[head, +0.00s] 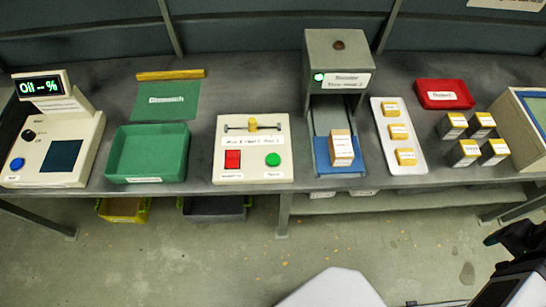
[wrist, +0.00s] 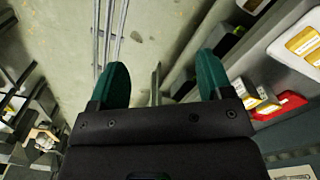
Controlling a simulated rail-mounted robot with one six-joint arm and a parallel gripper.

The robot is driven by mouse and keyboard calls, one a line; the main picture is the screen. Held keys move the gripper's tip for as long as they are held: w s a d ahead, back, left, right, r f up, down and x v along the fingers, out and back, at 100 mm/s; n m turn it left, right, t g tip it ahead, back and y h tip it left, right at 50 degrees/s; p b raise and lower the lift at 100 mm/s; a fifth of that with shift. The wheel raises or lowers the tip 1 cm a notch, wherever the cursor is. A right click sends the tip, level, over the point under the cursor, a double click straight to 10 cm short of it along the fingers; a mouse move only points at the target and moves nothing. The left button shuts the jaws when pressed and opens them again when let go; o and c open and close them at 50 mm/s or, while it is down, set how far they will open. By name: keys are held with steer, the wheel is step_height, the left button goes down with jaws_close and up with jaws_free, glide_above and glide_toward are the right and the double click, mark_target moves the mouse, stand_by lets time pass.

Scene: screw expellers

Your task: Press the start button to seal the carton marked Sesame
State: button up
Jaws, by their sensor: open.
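A carton (head: 341,149) with a pale front and tan top stands upright on the blue pad (head: 325,169) at the mouth of a grey machine (head: 339,55). Its label is too small to read. The machine has a round lit green spot (head: 318,77) beside its label; I cannot tell if it is a button or a lamp. A cream control box (head: 253,132) to the left has a green round button (head: 272,159) and a red square one (head: 232,158). My gripper (wrist: 163,82) is open and empty in the wrist view, away from the carton.
A white tray (head: 418,168) with several yellow blocks, a red tray (head: 444,94) and several dark boxes (head: 465,152) stand right of the machine. A green bin (head: 147,152) and an oil meter (head: 52,134) stand left. The floor in front is mostly clear.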

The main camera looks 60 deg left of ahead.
jaws_close()
stand_by(0.5)
stand_by(0.8)
